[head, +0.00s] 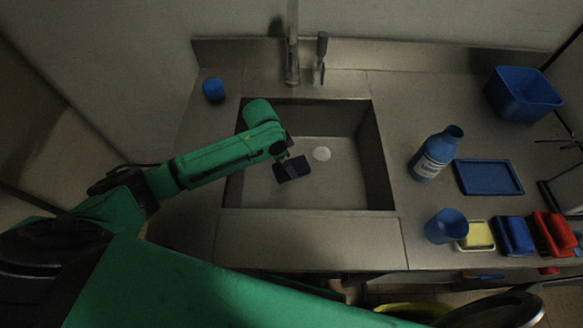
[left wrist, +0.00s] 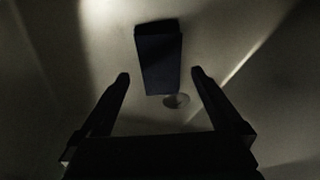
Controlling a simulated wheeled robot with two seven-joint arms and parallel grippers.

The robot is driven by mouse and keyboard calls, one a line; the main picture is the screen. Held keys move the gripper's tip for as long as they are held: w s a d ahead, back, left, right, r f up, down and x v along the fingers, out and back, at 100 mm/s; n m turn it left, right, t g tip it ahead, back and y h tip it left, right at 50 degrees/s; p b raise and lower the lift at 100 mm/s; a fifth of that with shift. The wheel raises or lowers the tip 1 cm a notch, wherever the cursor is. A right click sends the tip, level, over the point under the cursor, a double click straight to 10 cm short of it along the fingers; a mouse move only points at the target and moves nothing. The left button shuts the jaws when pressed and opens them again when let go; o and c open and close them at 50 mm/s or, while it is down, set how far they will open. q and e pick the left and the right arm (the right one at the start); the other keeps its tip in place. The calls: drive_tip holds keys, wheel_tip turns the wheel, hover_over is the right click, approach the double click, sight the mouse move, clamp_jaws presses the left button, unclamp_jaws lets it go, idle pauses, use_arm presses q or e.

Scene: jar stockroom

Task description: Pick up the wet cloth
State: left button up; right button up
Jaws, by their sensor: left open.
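A dark navy folded cloth (head: 293,168) lies on the floor of the steel sink (head: 318,194), left of the white drain (head: 321,154). Whether it is wet cannot be told. My left gripper (head: 286,156) reaches down into the sink from the left, just above the cloth's far edge. In the left wrist view the gripper (left wrist: 160,77) is open and empty, its fingers apart. The dark cloth (left wrist: 160,60) shows ahead between and beyond the fingertips, not gripped. My right gripper is not in view.
The sink walls surround the cloth, with a tap (head: 292,50) behind. On the right counter stand a labelled blue bottle (head: 432,158), blue tray (head: 488,177), blue basin (head: 522,97), blue cup (head: 445,226), yellow sponge (head: 478,235), and folded blue (head: 514,236) and red (head: 552,234) cloths.

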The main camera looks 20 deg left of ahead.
use_arm(q)
drive_tip(key=x, duration=0.3)
drive_tip(key=shift+w+f, duration=0.1)
drive_tip(key=shift+f, duration=0.2)
drive_tip(key=c, duration=1.5)
